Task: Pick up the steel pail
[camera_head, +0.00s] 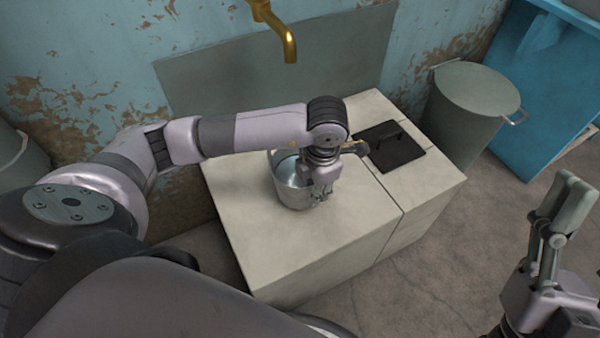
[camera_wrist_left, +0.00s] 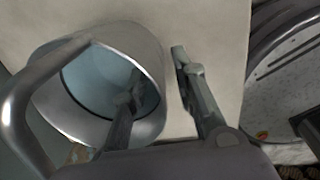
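The steel pail (camera_head: 288,192) stands on a pale counter block (camera_head: 250,228) in the head view, partly hidden by my left gripper. My left gripper (camera_head: 321,196) is at its right side, pointing down. In the left wrist view, the pail (camera_wrist_left: 140,48) shows its open mouth, bluish inside, and a broad handle (camera_wrist_left: 18,105) at left. My left gripper (camera_wrist_left: 158,76) is open around the pail's wall: one finger reaches inside the mouth and the other is outside, with a gap to the wall. My right gripper (camera_head: 562,210) is away at the right edge, with no object visible in it.
A brass tap (camera_head: 288,45) hangs above and behind the pail. A black lid with a handle (camera_head: 392,146) lies on the counter's right part. A grey-green bin (camera_head: 462,118) and a blue cabinet (camera_head: 538,95) stand at the right. The counter's front is clear.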

